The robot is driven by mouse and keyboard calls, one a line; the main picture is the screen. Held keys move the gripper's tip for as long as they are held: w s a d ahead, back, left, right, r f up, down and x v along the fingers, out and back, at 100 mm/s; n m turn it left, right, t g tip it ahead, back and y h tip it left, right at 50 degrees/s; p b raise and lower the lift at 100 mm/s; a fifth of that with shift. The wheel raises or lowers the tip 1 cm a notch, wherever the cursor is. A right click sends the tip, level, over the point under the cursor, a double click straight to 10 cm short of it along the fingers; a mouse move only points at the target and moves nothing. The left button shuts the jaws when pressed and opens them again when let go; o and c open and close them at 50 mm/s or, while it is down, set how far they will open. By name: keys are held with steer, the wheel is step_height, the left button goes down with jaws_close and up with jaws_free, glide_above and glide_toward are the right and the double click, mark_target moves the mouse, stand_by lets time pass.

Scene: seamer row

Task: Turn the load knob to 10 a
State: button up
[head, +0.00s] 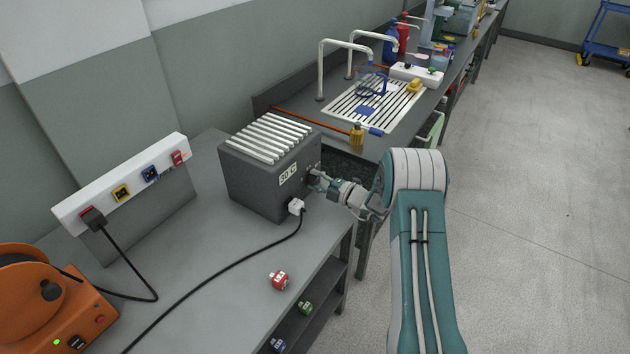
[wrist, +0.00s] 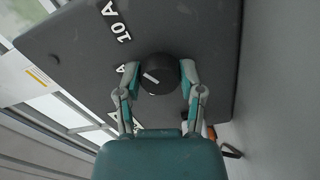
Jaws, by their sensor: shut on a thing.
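The load box (head: 255,178) is a dark grey case with white ribs on top, standing on the grey bench. In the wrist view its dark face (wrist: 200,35) carries a round black load knob (wrist: 158,74) with a white pointer line. A white "10 A" mark (wrist: 118,22) is printed above and left of the knob; other marks are partly hidden by my fingers. The pointer slants up and left. My gripper (wrist: 158,80) is shut on the knob, one finger on each side. In the head view my gripper (head: 316,177) reaches the box's right face.
A white plug (head: 296,206) with a black cable sits low on the box. Small red (head: 279,280) and green (head: 306,308) blocks, an orange reel (head: 40,300) and a socket panel (head: 125,185) are nearby. The floor at right is clear.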

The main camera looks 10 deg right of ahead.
steer(key=o, duration=1.2)
steer(key=shift+d+f, duration=0.15)
steer(key=shift+f, duration=0.1)
steer(key=shift+c, duration=0.2)
steer(key=shift+r, duration=0.1)
steer(key=shift+s+d, duration=0.35)
steer(key=v, duration=1.1)
